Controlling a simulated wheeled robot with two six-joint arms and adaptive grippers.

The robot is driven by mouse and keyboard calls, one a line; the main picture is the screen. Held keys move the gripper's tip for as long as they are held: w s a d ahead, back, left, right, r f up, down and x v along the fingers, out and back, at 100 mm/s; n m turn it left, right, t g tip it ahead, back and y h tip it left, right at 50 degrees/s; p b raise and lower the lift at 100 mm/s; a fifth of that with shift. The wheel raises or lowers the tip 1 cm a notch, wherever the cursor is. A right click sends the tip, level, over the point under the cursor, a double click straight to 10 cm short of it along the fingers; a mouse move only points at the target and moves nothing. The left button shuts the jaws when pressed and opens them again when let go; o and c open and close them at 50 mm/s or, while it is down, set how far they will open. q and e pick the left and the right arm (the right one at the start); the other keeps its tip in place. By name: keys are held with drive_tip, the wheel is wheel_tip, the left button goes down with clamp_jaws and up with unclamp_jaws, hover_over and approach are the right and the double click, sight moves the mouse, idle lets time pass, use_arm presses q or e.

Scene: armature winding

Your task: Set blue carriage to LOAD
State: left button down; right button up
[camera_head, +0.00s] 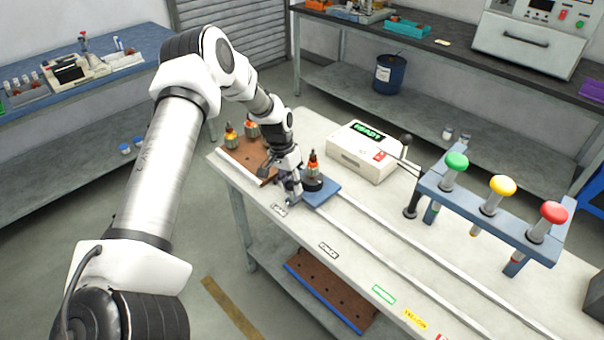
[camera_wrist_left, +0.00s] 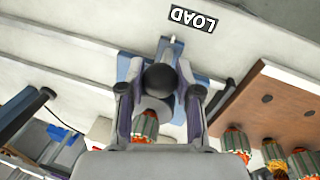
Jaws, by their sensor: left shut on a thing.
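The blue carriage (camera_head: 327,192) sits on the rails at the far left end of the bench, with an orange-and-green armature (camera_head: 313,166) standing on it. My left gripper (camera_head: 294,196) is down at the carriage's left side. In the left wrist view, its fingers (camera_wrist_left: 158,95) are shut around the carriage's dark round knob (camera_wrist_left: 160,77). The blue plate (camera_wrist_left: 130,66) shows behind the knob. A small pin on the plate's edge (camera_wrist_left: 172,40) lies close to the LOAD label (camera_wrist_left: 193,19), near one end of it. The LOAD label also shows in the head view (camera_head: 279,210).
A brown board (camera_head: 234,157) with armatures stands left of the carriage. A white READY box (camera_head: 355,157) with a lever is behind it. A blue stand (camera_head: 477,212) with green, yellow and red knobs is at right. The rails (camera_head: 400,262) right of the carriage are clear.

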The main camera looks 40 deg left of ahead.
use_arm(q)
drive_tip(key=shift+a, duration=0.9)
drive_tip(key=shift+w+r, duration=0.1)
drive_tip(key=shift+w, duration=0.05)
drive_tip(key=c, duration=0.9)
unclamp_jaws()
drive_tip(key=shift+o, duration=0.6)
drive_tip(key=shift+a, duration=0.3)
drive_tip(key=shift+r, duration=0.25)
wheel_tip(320, 180, up, 11)
drive_tip(key=a, duration=0.2)
drive_tip(key=shift+s+a, duration=0.15)
drive_tip(key=shift+s, duration=0.1)
